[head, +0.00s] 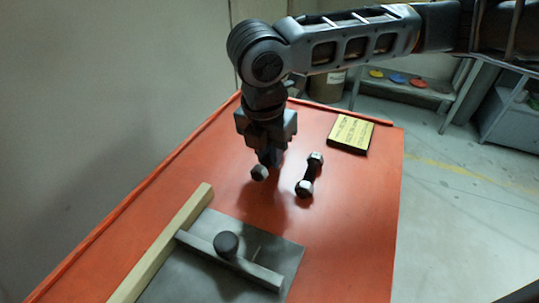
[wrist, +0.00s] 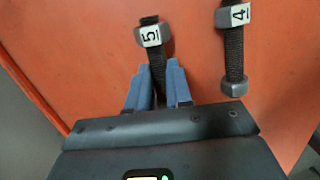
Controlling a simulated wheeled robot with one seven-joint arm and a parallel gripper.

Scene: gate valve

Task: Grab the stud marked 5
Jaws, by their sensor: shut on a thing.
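The stud marked 5 (wrist: 151,35) has a dark threaded shaft and a grey hex nut with a white label. My gripper (wrist: 162,80) is shut on its shaft, with a blue-grey finger on each side. In the head view my gripper (head: 268,157) points down at the orange table, and one nut of the stud marked 5 (head: 259,173) shows beside the fingers. The far end of this stud is hidden by my gripper. I cannot tell whether the stud touches the table.
A stud marked 4 (wrist: 235,45) lies just right of my gripper; it also shows in the head view (head: 310,174). A grey plate with a bar and round knob (head: 227,244) is at the front, beside a wooden strip (head: 163,246). A yellow-topped block (head: 350,132) lies at the back right.

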